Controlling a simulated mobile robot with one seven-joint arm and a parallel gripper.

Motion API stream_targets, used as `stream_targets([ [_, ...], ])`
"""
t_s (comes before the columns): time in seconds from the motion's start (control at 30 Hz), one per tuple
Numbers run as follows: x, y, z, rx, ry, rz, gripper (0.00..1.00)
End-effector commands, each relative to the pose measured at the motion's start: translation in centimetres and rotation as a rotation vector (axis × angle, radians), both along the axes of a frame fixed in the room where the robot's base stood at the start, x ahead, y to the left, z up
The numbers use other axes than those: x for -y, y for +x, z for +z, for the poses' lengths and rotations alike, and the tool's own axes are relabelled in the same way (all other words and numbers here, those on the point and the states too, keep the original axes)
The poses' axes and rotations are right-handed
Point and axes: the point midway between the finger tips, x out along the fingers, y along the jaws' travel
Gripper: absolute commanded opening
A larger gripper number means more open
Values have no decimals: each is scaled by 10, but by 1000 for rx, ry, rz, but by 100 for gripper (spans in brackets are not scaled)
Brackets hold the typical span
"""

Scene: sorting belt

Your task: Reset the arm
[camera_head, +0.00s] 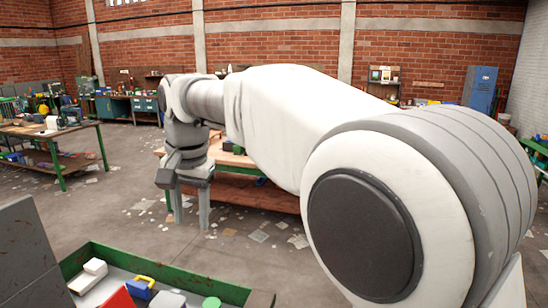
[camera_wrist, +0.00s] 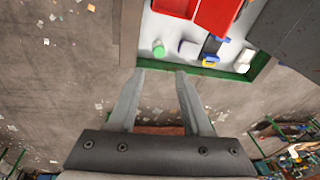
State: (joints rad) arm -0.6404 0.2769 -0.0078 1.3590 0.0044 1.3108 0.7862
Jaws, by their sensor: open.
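My gripper (camera_head: 190,211) hangs at the end of my outstretched arm in the head view, fingers pointing down and apart. In the wrist view my gripper (camera_wrist: 160,78) is open, with nothing between its two fingers. It is in the air, beyond the green-rimmed sorting belt (camera_head: 167,274) in the head view. The belt's green edge (camera_wrist: 260,70) crosses the top of the wrist view, just past the fingertips. My arm hides part of the middle of the room in the head view.
On the belt lie a white block (camera_head: 89,276), a blue and yellow item (camera_head: 140,287), a red item (camera_head: 119,299) and a green cylinder (camera_head: 211,302). A wooden workbench (camera_head: 245,187) stands behind my gripper. Another cluttered bench (camera_head: 50,129) is at left. Papers litter the open floor.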

Motion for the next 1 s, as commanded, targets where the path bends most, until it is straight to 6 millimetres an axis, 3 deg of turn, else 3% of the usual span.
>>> stream_targets([
  [0.03, 27, -3, 4, 19, 4, -2, 50],
  [0.2, 99, -21, 8, 81, 4, 23, 50],
  [0.5, 208, -79, -12, 198, -32, 59, 50],
  [0.8, 282, -153, -63, 301, -109, 94, 50],
  [1.0, 303, -183, -92, 337, -152, 111, 50],
])
